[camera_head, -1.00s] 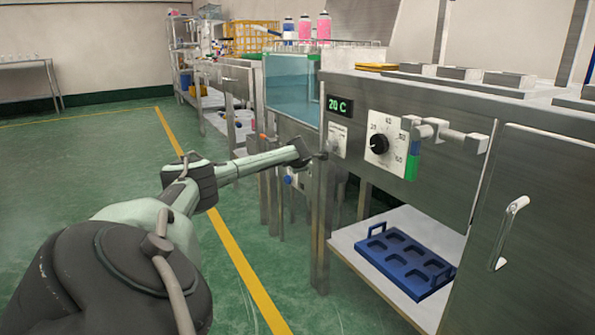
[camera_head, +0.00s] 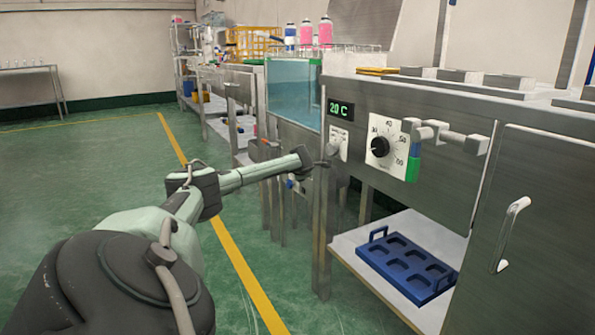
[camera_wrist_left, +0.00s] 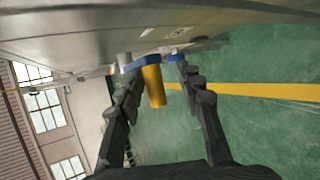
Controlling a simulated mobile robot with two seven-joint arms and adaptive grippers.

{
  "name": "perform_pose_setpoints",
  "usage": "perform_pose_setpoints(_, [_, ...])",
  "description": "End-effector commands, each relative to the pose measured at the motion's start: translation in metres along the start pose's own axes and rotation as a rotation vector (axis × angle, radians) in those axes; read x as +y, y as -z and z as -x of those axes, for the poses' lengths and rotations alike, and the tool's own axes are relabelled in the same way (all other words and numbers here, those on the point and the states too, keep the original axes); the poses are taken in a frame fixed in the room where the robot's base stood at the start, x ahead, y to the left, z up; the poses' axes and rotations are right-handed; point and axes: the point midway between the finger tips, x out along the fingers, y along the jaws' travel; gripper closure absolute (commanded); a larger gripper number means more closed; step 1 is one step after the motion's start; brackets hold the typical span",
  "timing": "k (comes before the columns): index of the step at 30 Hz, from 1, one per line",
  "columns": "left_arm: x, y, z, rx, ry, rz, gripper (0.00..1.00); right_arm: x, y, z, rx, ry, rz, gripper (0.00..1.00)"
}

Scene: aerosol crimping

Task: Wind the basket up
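The water tank (camera_head: 293,95) with a clear front and blue water stands at the bench. A wire rack (camera_head: 355,48) shows behind its upper right; I cannot tell whether this is the basket. In the left wrist view, a yellow cylindrical grip (camera_wrist_left: 154,86) on a blue part (camera_wrist_left: 147,61) looks like a crank handle. My left gripper (camera_wrist_left: 160,95) is open, with one finger on each side of the grip; contact is not clear. In the head view my left arm reaches to the bench front and its fingers cannot be made out. My right gripper is out of view.
A panel with a green 20 C display (camera_head: 340,110) and a dial (camera_head: 379,147) faces me. A blue tray (camera_head: 409,262) lies on the low shelf (camera_head: 350,250). A cabinet handle (camera_head: 510,232) sticks out at right. Green floor at left is clear.

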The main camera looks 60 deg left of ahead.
Motion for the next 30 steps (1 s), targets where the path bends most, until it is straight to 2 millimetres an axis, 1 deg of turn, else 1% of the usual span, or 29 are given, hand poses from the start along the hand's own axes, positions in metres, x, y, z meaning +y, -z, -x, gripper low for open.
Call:
perform_pose_setpoints(7, [0.003,0.001,0.002,0.002,-0.003,0.000,0.63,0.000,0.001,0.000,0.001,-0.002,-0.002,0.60])
perform_pose_setpoints(11, [0.004,0.002,0.013,0.001,-0.004,0.000,0.63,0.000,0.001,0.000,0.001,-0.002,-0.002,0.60])
perform_pose_setpoints(14, [0.003,0.002,0.027,0.001,-0.004,-0.004,0.63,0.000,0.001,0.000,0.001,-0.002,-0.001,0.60])
perform_pose_setpoints(24, [0.002,0.001,0.093,0.000,-0.004,-0.003,0.63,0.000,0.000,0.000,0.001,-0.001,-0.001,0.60])
perform_pose_setpoints(27, [0.001,0.001,0.107,0.000,-0.002,-0.002,0.63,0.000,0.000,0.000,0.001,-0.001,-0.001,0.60])
perform_pose_setpoints(30, [0.001,0.000,0.116,0.000,-0.001,-0.001,0.63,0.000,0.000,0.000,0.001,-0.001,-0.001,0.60])
